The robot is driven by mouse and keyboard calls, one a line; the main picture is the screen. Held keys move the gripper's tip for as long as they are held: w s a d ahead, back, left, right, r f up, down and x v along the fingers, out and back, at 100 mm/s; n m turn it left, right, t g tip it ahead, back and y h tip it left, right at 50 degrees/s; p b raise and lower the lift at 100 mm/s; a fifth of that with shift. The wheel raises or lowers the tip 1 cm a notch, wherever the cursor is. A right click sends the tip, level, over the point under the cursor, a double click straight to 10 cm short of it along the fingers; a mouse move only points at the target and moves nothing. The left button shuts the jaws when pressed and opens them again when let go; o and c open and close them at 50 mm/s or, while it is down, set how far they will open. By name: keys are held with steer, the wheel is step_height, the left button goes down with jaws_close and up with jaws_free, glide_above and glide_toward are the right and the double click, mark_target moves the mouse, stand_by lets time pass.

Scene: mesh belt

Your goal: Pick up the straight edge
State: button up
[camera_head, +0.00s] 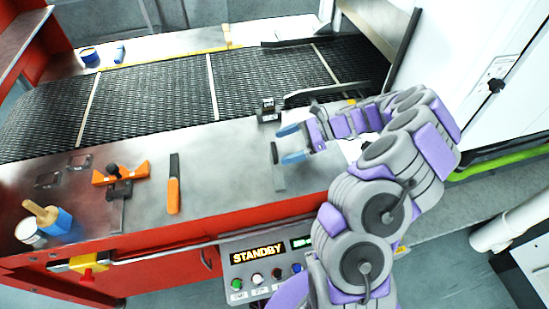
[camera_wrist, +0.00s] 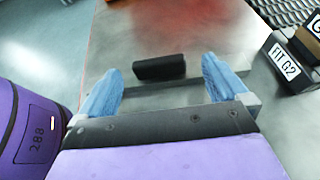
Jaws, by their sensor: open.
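A narrow grey strip with a dark upper part, which I take for the straight edge (camera_head: 279,178), lies on the metal table front, running front to back. In the wrist view a black block (camera_wrist: 159,67) and a grey strip (camera_wrist: 165,97) lie across the gap between my fingers; I take them for parts of it. My gripper (camera_head: 291,143) is open, its two blue fingertips just right of the strip in the head view. In the wrist view my gripper (camera_wrist: 161,66) has nothing clasped. Whether a finger touches the strip cannot be told.
A black box (camera_head: 268,111) stands beyond the gripper by the mesh belt (camera_head: 160,95); its label reads FIT G2 in the wrist view (camera_wrist: 287,68).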

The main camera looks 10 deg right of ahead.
steer(key=shift+x, duration=1)
steer(key=c, duration=1.4)
steer(key=shift+r, duration=0.1)
step_height(320, 180, up, 3)
steer(key=shift+r+p, duration=0.25)
steer(key=shift+p, duration=0.5)
steer(key=s+a+r+p, duration=0.1)
steer(key=s+a+p, duration=0.2)
steer(key=s, duration=1.2)
steer(key=shift+s+a+r, duration=0.25)
steer(key=shift+s+a, duration=0.05)
steer(key=shift+a, duration=0.2)
